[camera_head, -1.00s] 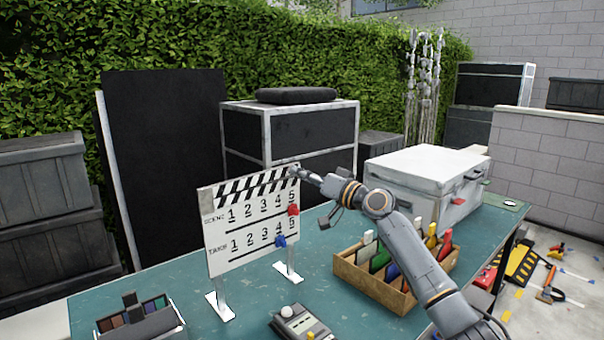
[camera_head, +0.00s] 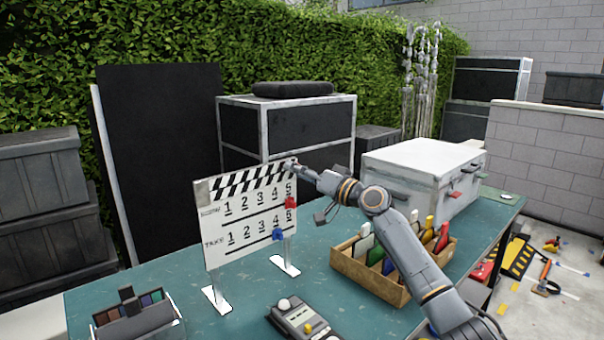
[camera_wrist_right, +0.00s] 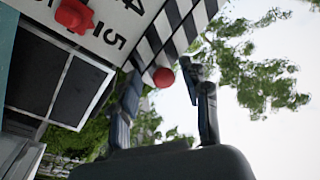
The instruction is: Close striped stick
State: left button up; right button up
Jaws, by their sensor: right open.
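The white clapperboard (camera_head: 240,225) stands upright on two feet on the teal table. Its black-and-white striped stick (camera_head: 245,182) runs along the top edge; I make out no clear gap below it in the head view. The stripes also show in the right wrist view (camera_wrist_right: 172,32), with a red ball (camera_wrist_right: 163,77) at their end. My right gripper (camera_head: 300,167) is at the right end of the stick. In the wrist view its open fingers (camera_wrist_right: 163,82) appear on either side of the red ball; contact is unclear. My left gripper is out of view.
A red slider (camera_head: 290,202) and a blue slider (camera_head: 278,234) sit on the board. A wooden box (camera_head: 372,280) of coloured items and a white case (camera_head: 420,165) stand right. A grey device (camera_head: 303,320) and a palette (camera_head: 137,315) are in front.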

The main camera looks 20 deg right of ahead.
jog(key=v, duration=1.2)
jog(key=shift+d, duration=0.1)
